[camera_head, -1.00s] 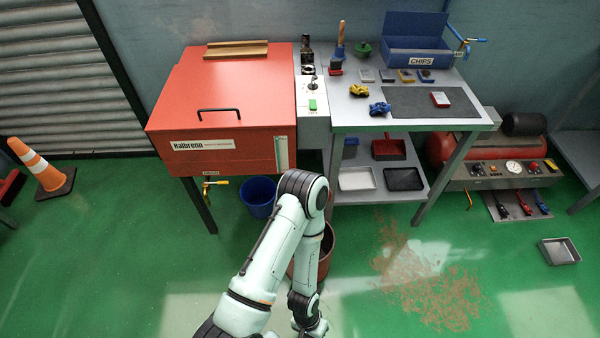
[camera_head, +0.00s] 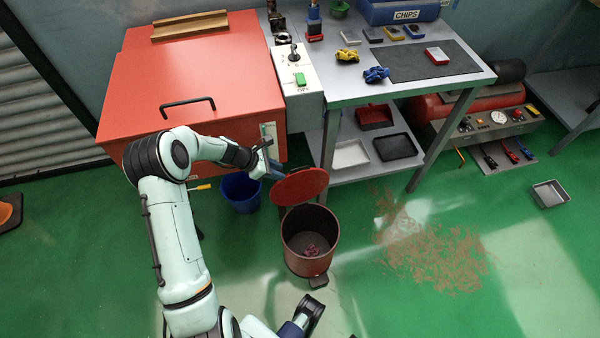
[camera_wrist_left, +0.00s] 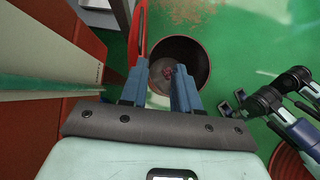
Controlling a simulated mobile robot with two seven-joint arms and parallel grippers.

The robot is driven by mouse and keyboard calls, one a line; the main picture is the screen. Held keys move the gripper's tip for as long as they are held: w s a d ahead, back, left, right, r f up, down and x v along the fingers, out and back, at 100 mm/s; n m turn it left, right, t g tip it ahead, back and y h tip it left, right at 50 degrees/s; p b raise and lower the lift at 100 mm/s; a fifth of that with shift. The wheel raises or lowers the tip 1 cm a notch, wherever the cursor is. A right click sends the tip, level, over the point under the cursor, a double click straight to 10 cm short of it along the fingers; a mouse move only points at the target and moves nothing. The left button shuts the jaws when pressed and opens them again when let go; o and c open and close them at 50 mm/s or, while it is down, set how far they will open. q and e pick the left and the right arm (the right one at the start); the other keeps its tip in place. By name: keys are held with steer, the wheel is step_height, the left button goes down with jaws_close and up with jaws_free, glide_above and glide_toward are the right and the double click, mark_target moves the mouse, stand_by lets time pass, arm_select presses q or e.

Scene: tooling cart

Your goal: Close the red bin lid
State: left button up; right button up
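The red bin (camera_head: 310,243) stands on the green floor with its round red lid (camera_head: 300,186) tipped up at the back, and some reddish scraps lie inside. My left gripper (camera_head: 268,168) is at the lid's left side, close to its edge. In the left wrist view, my left gripper (camera_wrist_left: 157,78) has its blue fingers apart with nothing between them. The lid (camera_wrist_left: 137,32) shows nearly edge-on beyond the left fingertip; contact cannot be told. The bin's open mouth (camera_wrist_left: 182,68) lies beyond the fingers. My right gripper is low in the head view; its fingers are unclear.
The red cabinet (camera_head: 190,90) is close behind my left arm. A blue bucket (camera_head: 240,192) stands left of the bin. A grey bench (camera_head: 440,92) with a lower shelf stands behind to the right.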

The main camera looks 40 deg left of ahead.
arm_select(q)
steer(key=shift+n+t, duration=0.5)
steer(key=shift+n, duration=0.1)
steer(key=w+d+f, duration=0.1)
steer(key=w+f, duration=0.1)
steer(key=w, duration=0.1)
steer(key=w+f+b, duration=0.1)
steer(key=w+f, duration=0.1)
steer(key=w, duration=0.1)
steer(key=w+d+f, duration=0.1)
steer(key=w+f, duration=0.1)
steer(key=w, duration=0.1)
steer(key=shift+w+d+f+b, duration=0.1)
steer(key=shift+d+f+b, duration=0.2)
steer(key=shift+d+b, duration=0.05)
jaws_close()
